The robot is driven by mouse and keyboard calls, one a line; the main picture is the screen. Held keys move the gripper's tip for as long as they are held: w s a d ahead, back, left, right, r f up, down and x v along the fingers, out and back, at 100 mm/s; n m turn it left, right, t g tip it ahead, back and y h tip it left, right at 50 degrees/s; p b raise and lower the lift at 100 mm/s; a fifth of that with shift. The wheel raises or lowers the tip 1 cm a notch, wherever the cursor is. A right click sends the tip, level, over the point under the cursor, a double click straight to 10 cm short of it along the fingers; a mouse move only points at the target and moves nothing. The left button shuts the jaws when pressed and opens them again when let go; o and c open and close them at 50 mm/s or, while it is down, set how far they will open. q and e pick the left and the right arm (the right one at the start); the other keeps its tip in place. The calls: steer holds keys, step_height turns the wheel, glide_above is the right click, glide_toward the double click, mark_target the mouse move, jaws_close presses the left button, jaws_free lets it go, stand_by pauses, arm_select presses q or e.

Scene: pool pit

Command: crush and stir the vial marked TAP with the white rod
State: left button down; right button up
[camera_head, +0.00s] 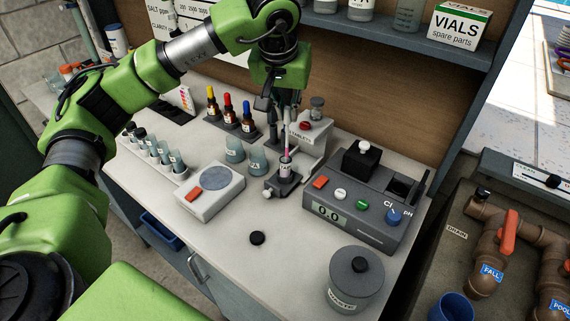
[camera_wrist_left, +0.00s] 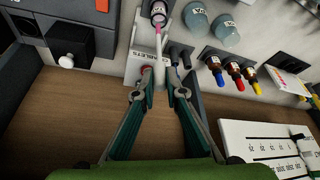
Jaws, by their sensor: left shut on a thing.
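A small vial (camera_head: 285,170) with a white label and a pinkish tint stands upright in a small dark stand (camera_head: 283,187) on the bench. The label is too small to read for certain. In the left wrist view the vial (camera_wrist_left: 158,13) is at the top edge. A thin white rod (camera_head: 286,132) reaches down into the vial's mouth; it also shows in the left wrist view (camera_wrist_left: 159,45), pinkish toward the vial. My left gripper (camera_head: 284,108) is above the vial, its fingers (camera_wrist_left: 160,78) shut on the upper rod. My right gripper is not seen.
A grey meter (camera_head: 345,228) stands close right of the vial. Beakers (camera_head: 257,160), dropper bottles (camera_head: 229,112) and the tablets holder (camera_head: 318,140) are close by. A white device (camera_head: 210,205) is at left.

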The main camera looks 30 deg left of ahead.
arm_select(q)
steer(key=shift+r+p, duration=1.4)
steer(key=shift+r, duration=0.7)
steer(key=shift+f, duration=0.1)
